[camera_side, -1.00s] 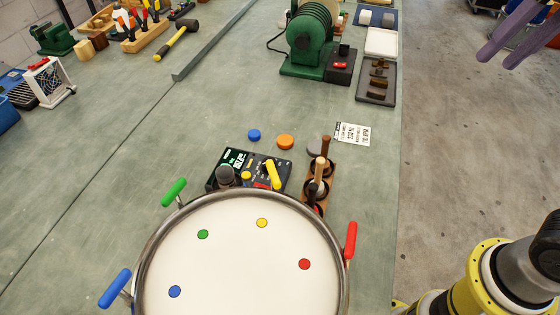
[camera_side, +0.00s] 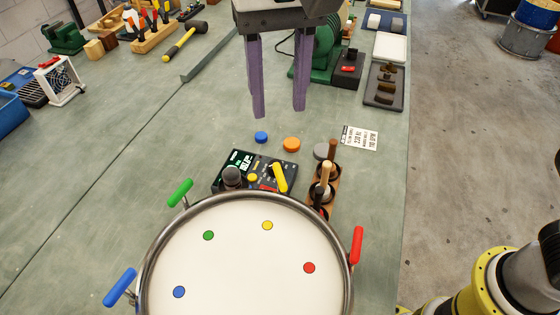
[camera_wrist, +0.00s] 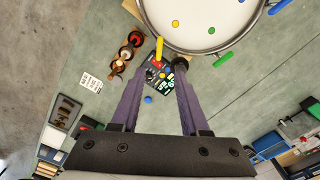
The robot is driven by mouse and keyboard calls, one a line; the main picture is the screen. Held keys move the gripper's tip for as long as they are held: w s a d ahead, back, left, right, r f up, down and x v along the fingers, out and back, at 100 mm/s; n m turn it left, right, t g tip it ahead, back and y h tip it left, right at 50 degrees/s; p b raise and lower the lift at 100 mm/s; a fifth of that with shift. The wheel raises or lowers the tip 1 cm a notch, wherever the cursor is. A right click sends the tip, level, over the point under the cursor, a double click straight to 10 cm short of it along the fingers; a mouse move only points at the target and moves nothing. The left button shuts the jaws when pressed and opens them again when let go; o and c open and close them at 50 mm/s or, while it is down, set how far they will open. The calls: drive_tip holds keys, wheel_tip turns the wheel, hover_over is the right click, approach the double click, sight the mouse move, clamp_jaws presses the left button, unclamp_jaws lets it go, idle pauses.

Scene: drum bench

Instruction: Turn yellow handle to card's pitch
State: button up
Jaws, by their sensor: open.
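The drum (camera_side: 245,260) with a white head stands at the bottom centre of the side view. Its yellow handle (camera_side: 280,177) is on the far rim, in front of a dark tuner box (camera_side: 237,158) with a lit display. The yellow handle shows in the wrist view (camera_wrist: 159,50) above the middle. The white card (camera_side: 360,138) with print lies right of the box; its text is hard to read. My gripper (camera_side: 279,112) has its purple fingers apart, empty, above the bench beyond the box. In the wrist view the fingers (camera_wrist: 158,80) straddle the box below the handle, apart from it.
Green (camera_side: 180,192), blue (camera_side: 120,287) and red (camera_side: 357,245) handles ring the drum. A wooden rack (camera_side: 325,182) of mallets stands close right of the yellow handle. Blue and orange discs (camera_side: 291,144) lie beyond the box. A green grinder-like machine (camera_side: 316,50) stands behind my gripper.

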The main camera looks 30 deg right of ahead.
sight(280, 174)
wheel_tip(280, 174, down, 14)
drive_tip(key=shift+r, duration=0.2)
idle(0.4)
clamp_jaws()
